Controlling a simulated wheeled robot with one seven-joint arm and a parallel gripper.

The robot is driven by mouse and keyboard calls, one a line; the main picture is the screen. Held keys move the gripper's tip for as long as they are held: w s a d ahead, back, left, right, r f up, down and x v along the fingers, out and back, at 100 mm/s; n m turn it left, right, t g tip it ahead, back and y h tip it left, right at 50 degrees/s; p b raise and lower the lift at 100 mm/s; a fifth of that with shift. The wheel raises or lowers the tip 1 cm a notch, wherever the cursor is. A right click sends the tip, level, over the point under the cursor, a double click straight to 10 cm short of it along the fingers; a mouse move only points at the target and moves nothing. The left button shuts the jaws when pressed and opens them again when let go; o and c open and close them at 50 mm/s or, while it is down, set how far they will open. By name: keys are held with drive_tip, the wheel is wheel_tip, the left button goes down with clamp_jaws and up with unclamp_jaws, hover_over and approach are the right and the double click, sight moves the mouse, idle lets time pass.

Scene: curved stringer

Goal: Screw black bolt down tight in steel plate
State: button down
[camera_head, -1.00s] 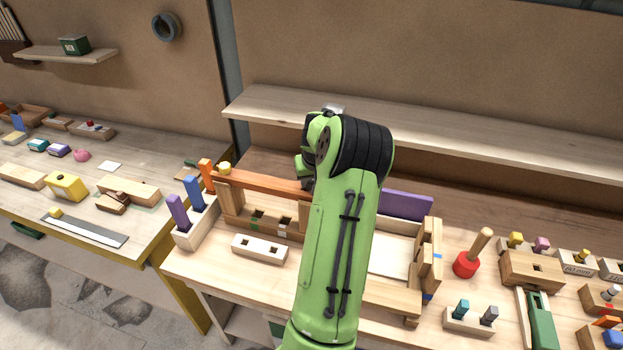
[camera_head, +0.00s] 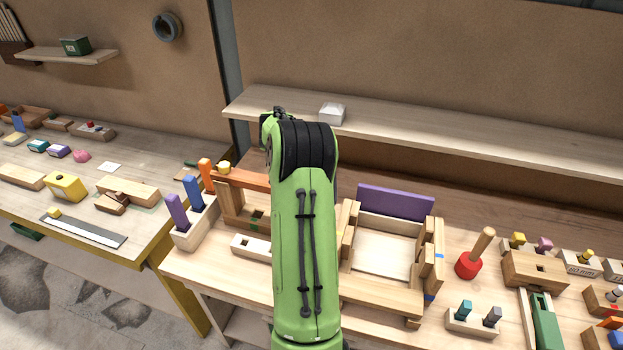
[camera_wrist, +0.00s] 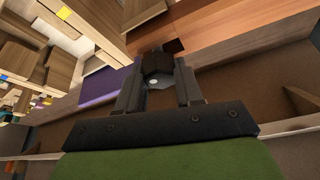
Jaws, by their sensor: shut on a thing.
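In the wrist view, my gripper (camera_wrist: 158,82) is shut on a dark, many-sided piece (camera_wrist: 157,64) that looks like the black bolt. A small pale round spot shows on its near side. A dark block-like end (camera_wrist: 174,46) shows just beyond it, in front of a reddish-brown wooden beam. I cannot tell whether the bolt touches anything. In the head view my green arm hides the gripper and the bolt. I cannot make out the steel plate for sure in either view.
An orange-brown beam (camera_head: 243,179) spans a wooden frame left of my arm. A rack of coloured pegs (camera_head: 194,232) stands beside it. Right of my arm are a wooden tray frame (camera_head: 349,223), a purple panel (camera_head: 396,203) and a red-based peg (camera_head: 468,266). A shelf (camera_head: 430,135) runs behind.

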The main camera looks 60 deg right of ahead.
drive_tip(key=m+g+p, duration=0.1)
drive_tip(key=m, duration=0.1)
drive_tip(key=m+g+y+p, duration=0.1)
drive_tip(key=m, duration=0.2)
drive_tip(key=shift+w+a+p, duration=0.15)
drive_tip(key=shift+w+p, duration=0.05)
drive_tip(key=shift+p, duration=0.2)
drive_tip(key=shift+f+m, duration=0.2)
drive_tip(key=shift+m, duration=0.4)
drive_tip(key=shift+d+f, duration=0.2)
drive_tip(key=shift+d, duration=0.05)
drive_tip(key=m+p, duration=0.2)
drive_tip(key=m+g+y+p, duration=0.1)
drive_tip(key=p, duration=0.1)
drive_tip(key=shift+a+r, duration=0.25)
drive_tip(key=shift+r, duration=0.1)
drive_tip(key=m, duration=0.1)
drive_tip(key=d+f+m+y+b, duration=0.1)
drive_tip(key=shift+m+g, duration=0.3)
drive_tip(key=shift+m, duration=0.1)
drive_tip(key=shift+a+m+y, duration=0.25)
drive_tip(key=shift+m+y, duration=0.25)
drive_tip(key=shift+m, duration=0.7)
drive_tip(key=shift+f, duration=0.1)
